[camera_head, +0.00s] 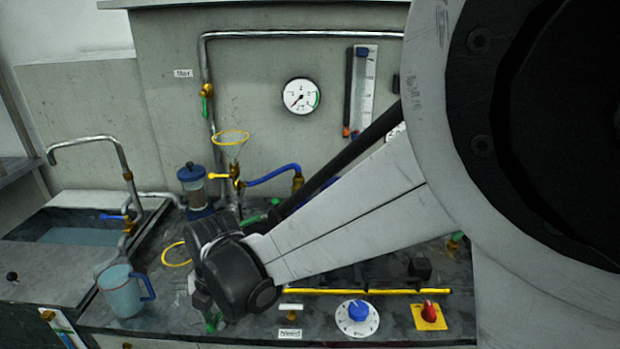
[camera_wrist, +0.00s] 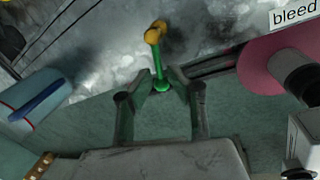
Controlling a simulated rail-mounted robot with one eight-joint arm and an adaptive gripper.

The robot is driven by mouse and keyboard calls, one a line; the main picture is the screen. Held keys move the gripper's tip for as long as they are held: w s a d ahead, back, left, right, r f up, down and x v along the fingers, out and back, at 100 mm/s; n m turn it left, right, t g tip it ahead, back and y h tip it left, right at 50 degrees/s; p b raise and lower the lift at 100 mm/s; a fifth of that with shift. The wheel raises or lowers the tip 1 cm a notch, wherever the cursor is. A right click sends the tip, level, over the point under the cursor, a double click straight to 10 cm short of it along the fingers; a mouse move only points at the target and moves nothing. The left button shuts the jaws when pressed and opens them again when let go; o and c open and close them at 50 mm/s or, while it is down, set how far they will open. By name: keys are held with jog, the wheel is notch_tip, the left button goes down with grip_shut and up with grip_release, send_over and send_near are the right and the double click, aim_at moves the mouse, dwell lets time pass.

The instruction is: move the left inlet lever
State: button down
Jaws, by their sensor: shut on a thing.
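A green lever (camera_wrist: 160,76) with a brass-yellow end (camera_wrist: 155,35) stands at the top middle of the wrist view. My gripper (camera_wrist: 163,80) has its two fingertips closed around the lever's lower green part. In the head view my gripper (camera_head: 203,300) points down at the front of the counter, right of the jug. A small bit of green (camera_head: 215,323) shows beside it there; the fingertips are mostly hidden by my wrist. No label naming this lever can be read.
A light blue jug (camera_head: 121,292) with a blue handle stands close left of my gripper. A blue dial (camera_head: 358,312) and a red knob (camera_head: 430,311) sit front right.

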jog(key=shift+s+d+n+g+b, duration=0.2)
jog(key=shift+d+n, duration=0.25)
jog(key=shift+n, duration=0.4)
jog(key=shift+s+d+n+g+b, duration=0.15)
jog(key=shift+d+n, duration=0.25)
jog(key=shift+n, duration=0.45)
jog(key=shift+w, duration=0.1)
jog(key=c, duration=1.8)
grip_release()
jog(key=shift+c, duration=0.2)
jog(key=shift+r, duration=0.1)
jog(key=shift+w+r, duration=0.1)
jog(key=shift+r, duration=0.15)
notch_tip(320, 180, up, 11)
jog(key=d, duration=0.2)
jog(key=shift+d, duration=0.2)
